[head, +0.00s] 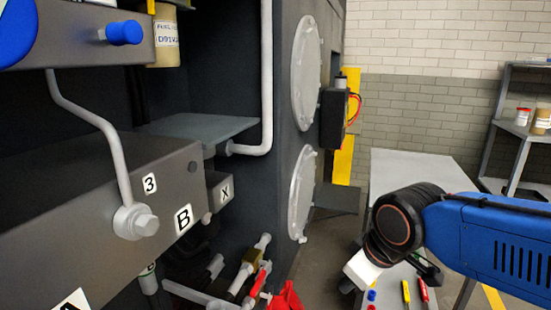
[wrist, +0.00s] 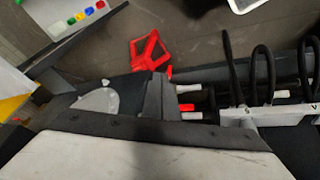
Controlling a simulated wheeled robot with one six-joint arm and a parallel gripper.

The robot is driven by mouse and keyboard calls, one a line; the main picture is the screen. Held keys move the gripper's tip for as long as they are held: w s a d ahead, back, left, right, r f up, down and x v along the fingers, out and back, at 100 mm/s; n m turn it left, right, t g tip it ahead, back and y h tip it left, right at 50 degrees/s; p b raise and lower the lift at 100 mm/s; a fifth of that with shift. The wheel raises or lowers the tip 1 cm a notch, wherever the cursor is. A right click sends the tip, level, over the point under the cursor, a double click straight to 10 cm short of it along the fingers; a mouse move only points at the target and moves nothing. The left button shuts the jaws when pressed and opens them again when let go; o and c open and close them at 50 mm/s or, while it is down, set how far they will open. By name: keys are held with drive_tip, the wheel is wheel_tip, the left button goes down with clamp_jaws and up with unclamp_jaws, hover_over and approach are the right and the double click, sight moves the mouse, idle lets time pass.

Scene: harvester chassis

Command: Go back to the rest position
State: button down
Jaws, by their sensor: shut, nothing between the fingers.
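My gripper (head: 362,272) hangs at the end of my blue arm in the lower right of the head view, in front of the grey bench. It is shut and empty, and touches nothing that I can make out. Its fingertips are small and partly hidden there. I cannot make out the fingers in the wrist view. The arm is bent at its black joint, with the wrist pointing down and to the left.
The dark harvester chassis (head: 285,60) with round hatches (head: 305,75) stands left of my arm. A grey bench (head: 410,165) holds screwdrivers (head: 424,290). A red frame (wrist: 150,52) shows in the wrist view. A shelf with jars (head: 541,120) stands at right.

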drive_tip(key=s+d+f+m+h, duration=0.1)
drive_tip(key=s+d+f+m, duration=0.2)
drive_tip(key=s+d+m, duration=0.4)
drive_tip(key=d+m, duration=0.1)
drive_tip(key=d, duration=0.5)
drive_tip(key=shift+s+d+h, duration=0.15)
drive_tip(key=shift+s+h, duration=0.05)
drive_tip(key=shift+h, duration=0.2)
